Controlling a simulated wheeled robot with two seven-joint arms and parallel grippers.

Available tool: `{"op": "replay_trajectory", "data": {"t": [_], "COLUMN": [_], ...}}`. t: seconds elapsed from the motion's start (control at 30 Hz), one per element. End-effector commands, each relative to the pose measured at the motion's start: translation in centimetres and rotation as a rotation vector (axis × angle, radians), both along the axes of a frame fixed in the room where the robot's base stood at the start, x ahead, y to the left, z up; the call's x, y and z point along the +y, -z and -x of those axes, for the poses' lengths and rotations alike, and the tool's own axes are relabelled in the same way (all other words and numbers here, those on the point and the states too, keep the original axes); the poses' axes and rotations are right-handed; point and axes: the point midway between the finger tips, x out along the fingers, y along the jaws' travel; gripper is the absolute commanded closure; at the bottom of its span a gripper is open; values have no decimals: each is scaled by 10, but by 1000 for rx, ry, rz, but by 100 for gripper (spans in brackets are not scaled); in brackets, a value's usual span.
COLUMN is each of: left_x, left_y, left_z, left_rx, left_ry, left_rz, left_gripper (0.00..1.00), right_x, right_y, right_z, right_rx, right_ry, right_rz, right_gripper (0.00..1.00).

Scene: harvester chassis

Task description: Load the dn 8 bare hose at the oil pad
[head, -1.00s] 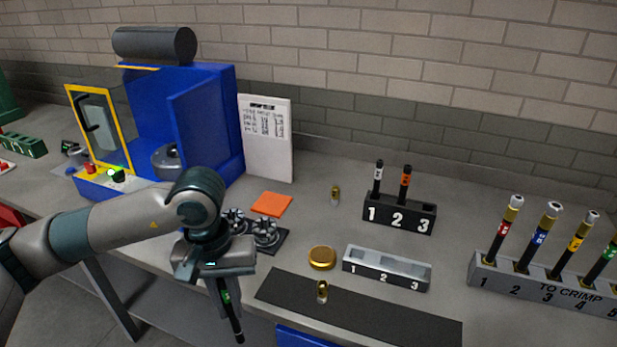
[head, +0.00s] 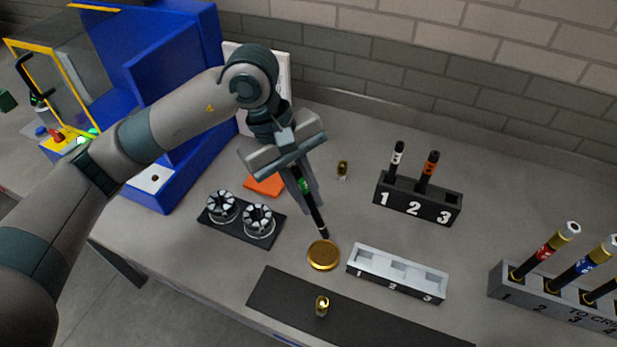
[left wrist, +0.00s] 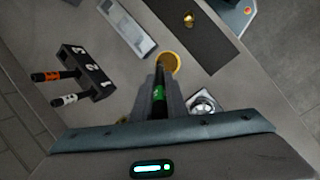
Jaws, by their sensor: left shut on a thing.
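My left gripper (head: 304,186) is shut on a black hose (head: 315,214) with a green band. The hose points down and is slightly tilted. Its lower end is at the back edge of a round gold dish (head: 323,255), perhaps the oil pad; I cannot tell whether they touch. In the left wrist view the hose (left wrist: 159,82) lies between the fingers, its far end overlapping the gold dish (left wrist: 170,62). A flat orange square (head: 264,186) lies behind, partly hidden by the gripper. My right gripper is not in view.
A black rack (head: 418,204) numbered 1 to 3 holds two hoses at the back right. A grey tray (head: 397,273) sits right of the dish. A dark mat (head: 350,318) with a brass fitting (head: 322,306) lies in front. Two round dies (head: 240,213) and a blue machine (head: 175,85) stand left.

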Motion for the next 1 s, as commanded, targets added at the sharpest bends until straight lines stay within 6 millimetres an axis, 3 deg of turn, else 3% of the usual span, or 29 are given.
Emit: {"op": "replay_trajectory", "data": {"t": [0.53, 1.0], "left_x": [0, 0], "left_y": [5, 41], "left_z": [0, 0], "left_rx": [1, 0], "left_ry": [0, -1], "left_rz": [-1, 0], "left_gripper": [100, 100], "right_x": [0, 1], "right_y": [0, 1], "right_z": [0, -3], "right_rx": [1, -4], "right_ry": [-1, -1], "right_rz": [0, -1], "right_gripper": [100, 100]}}
